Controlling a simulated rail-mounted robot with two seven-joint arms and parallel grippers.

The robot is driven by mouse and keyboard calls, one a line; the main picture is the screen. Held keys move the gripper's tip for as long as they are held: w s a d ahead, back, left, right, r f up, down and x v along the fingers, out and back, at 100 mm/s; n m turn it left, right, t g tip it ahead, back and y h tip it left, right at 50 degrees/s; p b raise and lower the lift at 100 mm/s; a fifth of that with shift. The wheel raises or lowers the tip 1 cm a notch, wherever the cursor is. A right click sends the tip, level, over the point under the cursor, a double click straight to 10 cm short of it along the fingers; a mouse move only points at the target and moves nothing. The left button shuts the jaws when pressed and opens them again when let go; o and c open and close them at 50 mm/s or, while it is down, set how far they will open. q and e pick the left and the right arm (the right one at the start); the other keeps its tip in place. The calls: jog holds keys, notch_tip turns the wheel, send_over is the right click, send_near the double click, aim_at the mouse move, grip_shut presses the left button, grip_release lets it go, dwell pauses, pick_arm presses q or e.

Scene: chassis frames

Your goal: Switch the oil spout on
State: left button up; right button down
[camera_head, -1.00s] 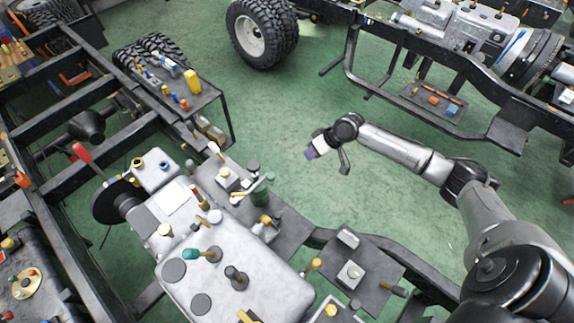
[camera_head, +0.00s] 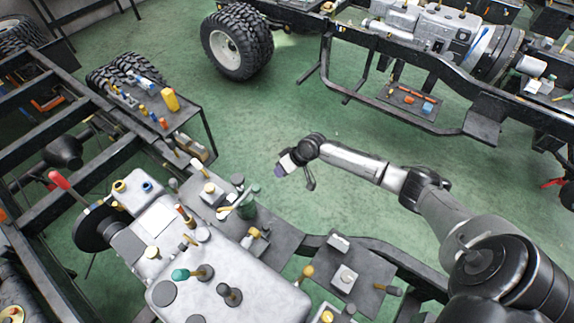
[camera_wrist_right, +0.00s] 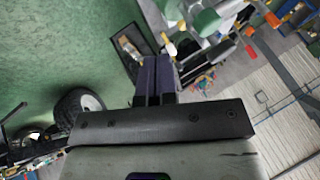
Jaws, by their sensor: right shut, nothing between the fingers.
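A green oil can (camera_head: 247,208) stands on a dark plate beside the engine block, with a pale thin piece, its spout or a lever, slanting from its top. Which setting it is in cannot be told. My right gripper (camera_head: 280,171) is up and to the right of the can, apart from it, over the green floor. Its purple fingers are shut and empty. In the right wrist view the closed fingers (camera_wrist_right: 158,66) point up the picture, and a green and white shape at the top edge may be the can. My left gripper is not in view.
The grey engine block (camera_head: 235,277) carries several knobs and levers. A red-handled lever (camera_head: 59,181) rises at left. A dark side shelf (camera_head: 150,103) holds small tools. A tyre (camera_head: 237,42) and a second chassis stand behind. The green floor around my gripper is clear.

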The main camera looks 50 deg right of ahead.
pick_arm(q)
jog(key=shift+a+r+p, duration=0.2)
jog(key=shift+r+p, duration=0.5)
jog(key=shift+p, duration=0.05)
pick_arm(e)
jog(key=w+a+f, duration=0.2)
jog(key=a, duration=0.3)
jog(key=shift+a+f, duration=0.15)
jog(key=shift+f, duration=0.15)
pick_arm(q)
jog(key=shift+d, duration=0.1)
